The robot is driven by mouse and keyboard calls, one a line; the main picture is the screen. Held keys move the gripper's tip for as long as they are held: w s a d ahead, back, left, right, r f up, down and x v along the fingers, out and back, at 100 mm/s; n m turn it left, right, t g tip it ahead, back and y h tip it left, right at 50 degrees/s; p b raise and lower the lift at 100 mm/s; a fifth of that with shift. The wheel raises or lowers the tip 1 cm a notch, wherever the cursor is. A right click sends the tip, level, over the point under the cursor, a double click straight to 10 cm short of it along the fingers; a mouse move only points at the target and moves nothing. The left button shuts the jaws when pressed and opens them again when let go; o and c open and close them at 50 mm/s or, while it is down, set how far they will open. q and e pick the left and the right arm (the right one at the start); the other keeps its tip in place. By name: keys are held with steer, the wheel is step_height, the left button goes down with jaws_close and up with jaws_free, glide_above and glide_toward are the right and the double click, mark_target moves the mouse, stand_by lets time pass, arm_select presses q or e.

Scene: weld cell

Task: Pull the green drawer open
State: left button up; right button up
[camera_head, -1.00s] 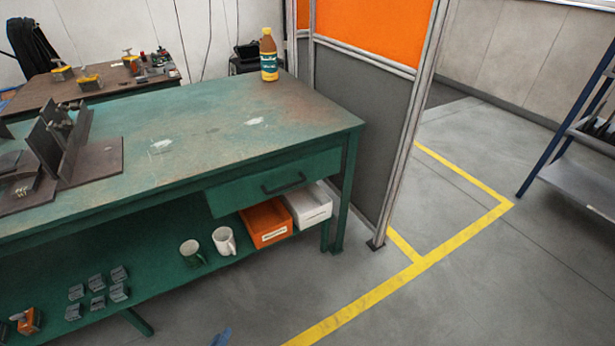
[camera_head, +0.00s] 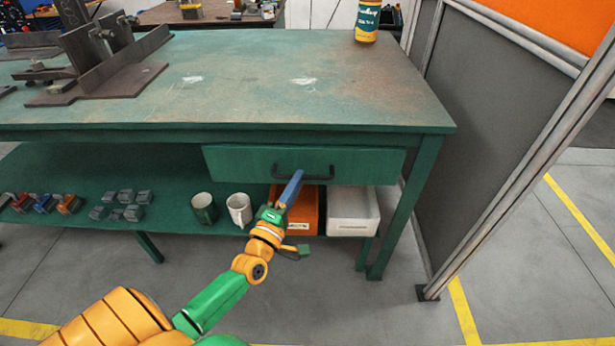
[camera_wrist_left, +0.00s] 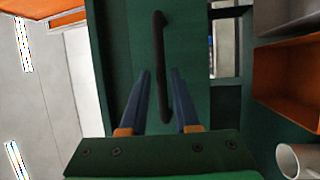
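The green drawer (camera_head: 235,162) hangs under the right part of the green workbench top. Its front looks closed in the head view. Its dark bar handle (camera_head: 318,176) sits at the middle of the front. My left gripper (camera_head: 297,174) reaches up to the handle from below. In the left wrist view, the two blue fingers of my left gripper (camera_wrist_left: 161,74) are apart, one on each side of the handle (camera_wrist_left: 160,45). A gap shows between each finger and the bar. My right gripper is in neither view.
Under the drawer, an orange bin (camera_head: 306,222) and a white bin (camera_head: 352,210) stand on the lower shelf. A partition (camera_head: 470,130) stands at the right. The floor before the drawer is clear.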

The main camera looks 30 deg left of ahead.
arm_select(q)
steer(key=x, duration=0.2)
steer(key=shift+w, duration=0.35)
jaws_close()
stand_by(1.1)
